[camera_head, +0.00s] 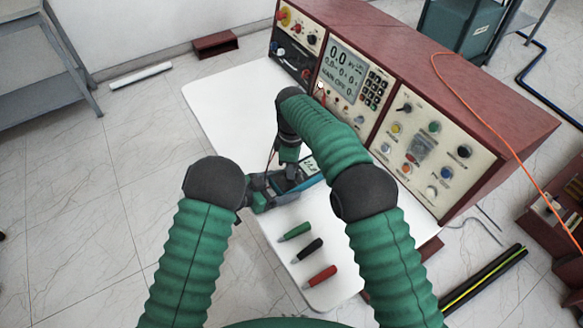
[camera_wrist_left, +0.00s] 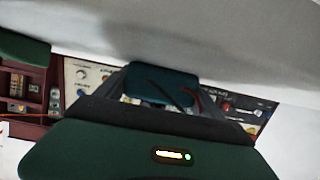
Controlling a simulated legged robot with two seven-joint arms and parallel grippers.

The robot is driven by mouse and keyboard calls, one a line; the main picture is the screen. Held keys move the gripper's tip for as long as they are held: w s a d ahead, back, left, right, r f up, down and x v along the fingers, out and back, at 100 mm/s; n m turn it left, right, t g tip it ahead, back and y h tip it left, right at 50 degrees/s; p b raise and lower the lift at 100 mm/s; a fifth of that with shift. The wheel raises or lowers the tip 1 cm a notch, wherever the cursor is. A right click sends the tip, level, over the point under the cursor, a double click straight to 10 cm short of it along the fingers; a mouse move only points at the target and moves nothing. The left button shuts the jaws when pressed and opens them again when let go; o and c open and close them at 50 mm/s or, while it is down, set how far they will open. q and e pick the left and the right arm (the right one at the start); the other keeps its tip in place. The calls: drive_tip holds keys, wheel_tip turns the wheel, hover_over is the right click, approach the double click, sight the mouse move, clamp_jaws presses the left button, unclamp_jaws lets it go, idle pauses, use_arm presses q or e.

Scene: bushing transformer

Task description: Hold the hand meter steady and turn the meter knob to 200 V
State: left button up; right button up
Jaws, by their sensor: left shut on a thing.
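The hand meter (camera_head: 295,181), a blue-teal body with a small lit screen, is just above the white table's left edge. My left gripper (camera_head: 263,193) is shut on its left end. In the left wrist view the meter (camera_wrist_left: 160,84) shows as a teal block between the dark fingers, with a dark and a red lead beside it. My right gripper (camera_head: 288,153) points down from above at the meter, close to it; its fingers are too small and covered to tell open or shut. The meter's knob is hidden, so its setting cannot be read.
Green, black and red probes (camera_head: 308,248) lie on the white table (camera_head: 228,100) in front of the meter. A maroon test console (camera_head: 450,70) with a display, keypad and knobs stands behind my right arm. The table's back left part is clear.

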use_arm(q)
drive_tip(key=shift+s+d, duration=0.1)
drive_tip(key=shift+d, duration=0.05)
use_arm(e)
drive_tip(key=o, duration=0.4)
drive_tip(key=shift+w, duration=0.1)
drive_tip(key=shift+o, duration=0.2)
wheel_tip(320, 180, up, 12)
